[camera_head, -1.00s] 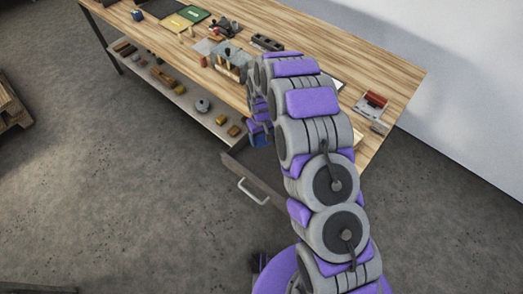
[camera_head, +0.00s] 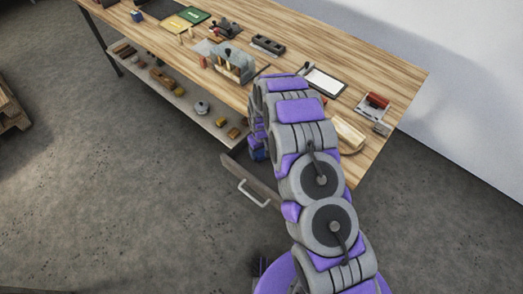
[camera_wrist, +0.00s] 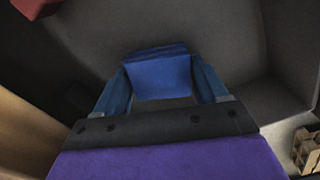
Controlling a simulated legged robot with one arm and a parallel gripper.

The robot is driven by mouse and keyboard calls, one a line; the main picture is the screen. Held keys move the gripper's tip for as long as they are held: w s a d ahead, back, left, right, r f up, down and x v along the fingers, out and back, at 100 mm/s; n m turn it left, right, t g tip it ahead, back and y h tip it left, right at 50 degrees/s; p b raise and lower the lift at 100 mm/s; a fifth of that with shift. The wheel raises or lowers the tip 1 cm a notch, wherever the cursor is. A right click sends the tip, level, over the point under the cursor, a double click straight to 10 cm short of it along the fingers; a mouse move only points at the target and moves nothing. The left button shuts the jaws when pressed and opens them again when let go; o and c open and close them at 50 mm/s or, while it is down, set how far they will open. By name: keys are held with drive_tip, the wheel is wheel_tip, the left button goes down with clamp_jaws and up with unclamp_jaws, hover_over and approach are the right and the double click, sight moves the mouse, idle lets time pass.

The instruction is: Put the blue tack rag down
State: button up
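The blue tack rag (camera_wrist: 162,76) is a small folded blue block in the wrist view. My gripper (camera_wrist: 161,88) has one blue finger on each side of it, and the rag fills the gap between them. In the head view my gripper is mostly hidden behind my arm; a small blue patch (camera_head: 258,155) shows beside the arm above the open drawer (camera_head: 250,178). I cannot tell whether that patch is the rag or my fingers. In the wrist view, dark grey surfaces lie below the rag, with upright walls around them.
A red thing (camera_wrist: 35,8) shows at the wrist view's upper left, and a slatted wooden piece (camera_wrist: 307,150) at its lower right. The wooden workbench (camera_head: 340,60) carries tools, a clipboard (camera_head: 325,81) and a grey caddy (camera_head: 232,64). Its lower shelf (camera_head: 185,104) holds several small items.

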drive_tip(key=shift+o, duration=0.5)
drive_tip(key=shift+d, duration=0.15)
wheel_tip(320, 180, up, 12)
drive_tip(key=p, duration=0.2)
wheel_tip(320, 180, up, 11)
drive_tip(key=m, duration=0.1)
hover_over(262, 151)
drive_tip(key=s+d, duration=0.4)
drive_tip(key=s, duration=0.1)
drive_tip(key=s+d+r+m, duration=0.2)
drive_tip(key=s+d+r, duration=0.4)
drive_tip(key=s+r, duration=0.5)
drive_tip(key=s+d+r+m, duration=0.1)
drive_tip(key=s+d+r, duration=0.1)
drive_tip(key=s, duration=0.6)
drive_tip(key=s+d+r+m+g, duration=0.1)
drive_tip(key=s+d+r, duration=0.1)
drive_tip(key=s, duration=0.6)
drive_tip(key=s+d+r+m, duration=0.1)
drive_tip(key=s+d+r, duration=0.1)
drive_tip(key=s, duration=0.6)
drive_tip(key=shift+d+r+g, duration=0.3)
drive_tip(key=shift+r+g, duration=0.1)
drive_tip(key=shift+r, duration=0.05)
drive_tip(key=shift+o, duration=0.3)
drive_tip(key=shift+w, duration=0.1)
